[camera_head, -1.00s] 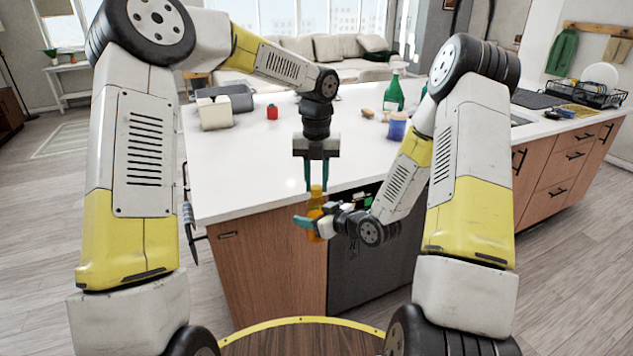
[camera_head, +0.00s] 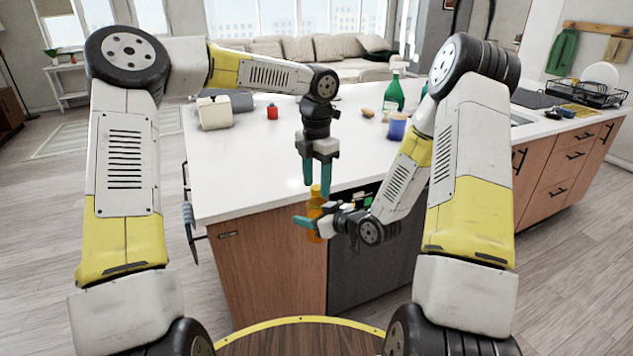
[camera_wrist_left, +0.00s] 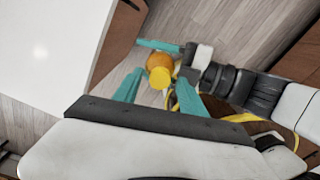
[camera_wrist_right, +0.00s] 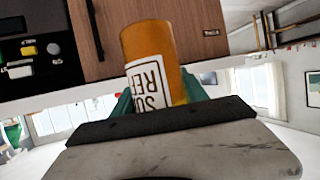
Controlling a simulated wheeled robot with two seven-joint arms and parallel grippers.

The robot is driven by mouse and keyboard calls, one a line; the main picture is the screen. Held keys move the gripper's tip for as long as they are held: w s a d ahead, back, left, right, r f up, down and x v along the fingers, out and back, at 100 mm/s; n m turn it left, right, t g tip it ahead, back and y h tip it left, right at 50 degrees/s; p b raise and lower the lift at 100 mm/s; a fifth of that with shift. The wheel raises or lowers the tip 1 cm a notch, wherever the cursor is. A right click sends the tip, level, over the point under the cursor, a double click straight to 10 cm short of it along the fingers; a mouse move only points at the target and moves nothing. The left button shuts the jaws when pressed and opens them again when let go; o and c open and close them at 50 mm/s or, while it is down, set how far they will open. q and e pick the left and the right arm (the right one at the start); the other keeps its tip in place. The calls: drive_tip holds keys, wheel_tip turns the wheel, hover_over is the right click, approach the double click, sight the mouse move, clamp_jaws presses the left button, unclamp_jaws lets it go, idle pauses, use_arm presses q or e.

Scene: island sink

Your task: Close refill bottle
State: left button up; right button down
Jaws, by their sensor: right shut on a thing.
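An orange refill bottle (camera_head: 315,208) stands upright in the air in front of the island's edge. Its yellow cap (camera_wrist_left: 160,77) sits at the top of the bottle in the left wrist view. My right gripper (camera_head: 309,223) is shut around the bottle from the side. The right wrist view shows the orange bottle (camera_wrist_right: 155,62) between the teal fingers, with part of its white label visible. My left gripper (camera_head: 317,184) points down just above the cap. Its two teal fingers are apart, one to each side of the cap in the left wrist view, and hold nothing.
The white island countertop (camera_head: 245,165) lies behind the grippers. On it are a small red item (camera_head: 272,112), a white box-like item (camera_head: 214,113), a blue container (camera_head: 397,126) and a green spray bottle (camera_head: 394,92). The near part of the countertop is clear.

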use_arm(q)
drive_tip(key=shift+r, duration=0.1)
drive_tip(key=shift+r, duration=2.15)
drive_tip(key=shift+c, duration=0.4)
